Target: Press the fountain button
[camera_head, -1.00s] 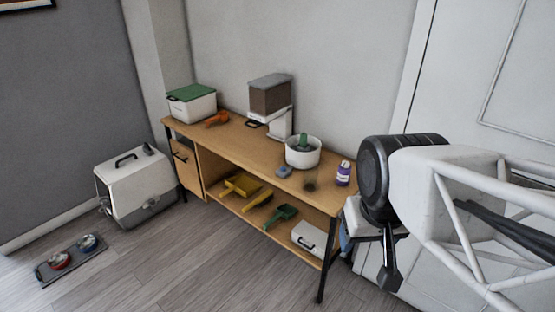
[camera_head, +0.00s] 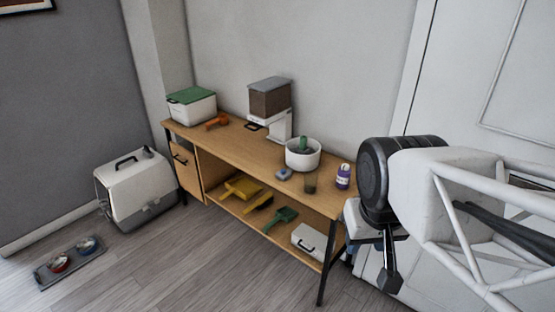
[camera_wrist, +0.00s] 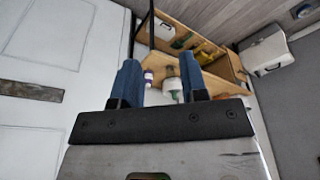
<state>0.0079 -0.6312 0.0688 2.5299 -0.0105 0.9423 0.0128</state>
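The fountain appears to be the white round bowl (camera_head: 303,158) with a green piece in its middle, on the wooden desk. I cannot make out a button on it. A small grey-blue object (camera_head: 284,173) lies on the desk just in front of the bowl; I cannot tell what it is. In the wrist view the white bowl (camera_wrist: 171,83) shows small between my fingers, well beyond them. My gripper (camera_wrist: 160,65) has two blue fingers spread apart with nothing between them. In the head view my arm is right of the desk, and the fingers are mostly hidden.
A purple bottle (camera_head: 343,176) and a clear glass (camera_head: 310,182) stand near the bowl. A food dispenser (camera_head: 270,105), an orange object (camera_head: 216,121) and a green-lidded box (camera_head: 191,104) stand farther left. A pet carrier (camera_head: 138,187) is on the floor. A door is behind my arm.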

